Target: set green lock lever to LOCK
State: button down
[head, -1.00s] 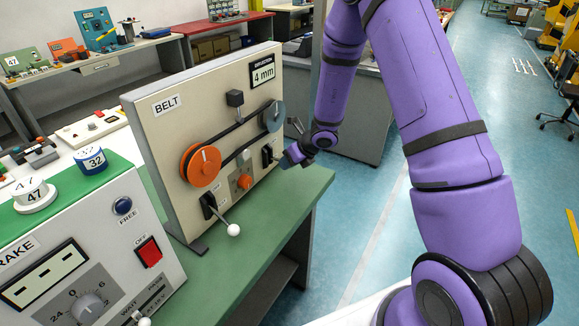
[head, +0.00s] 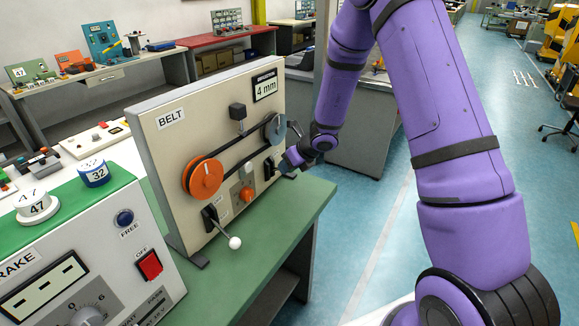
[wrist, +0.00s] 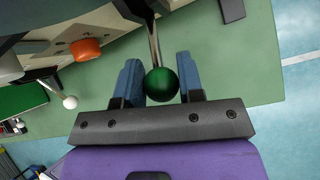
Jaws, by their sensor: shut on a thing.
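The green ball knob (wrist: 162,84) of the lock lever sits between the two blue fingers of my gripper (wrist: 160,80) in the wrist view, and the fingers are shut on it. A thin metal rod (wrist: 153,40) runs from the knob up to a dark slot on the panel. In the head view my gripper (head: 284,167) is at the lower right of the BELT panel (head: 170,118), in front of a black lever slot (head: 269,168). The green knob is hidden there by my gripper, and no LOCK marking is readable.
A white-knobbed lever (head: 234,242) sticks out at the panel's lower left, with an orange knob (head: 246,194) between the levers. An orange pulley (head: 203,178) and belt are above. The green bench (head: 285,225) is clear in front. The brake box (head: 90,255) stands left.

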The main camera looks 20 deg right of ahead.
jog(key=shift+w+a+r, duration=0.1)
jog(key=shift+a, duration=0.1)
jog(key=c, duration=0.8)
grip_release()
jog(key=shift+d, duration=0.1)
jog(key=shift+s+d+r, duration=0.15)
jog(key=shift+s+r, duration=0.05)
jog(key=shift+r, duration=0.05)
jog(key=v, duration=1)
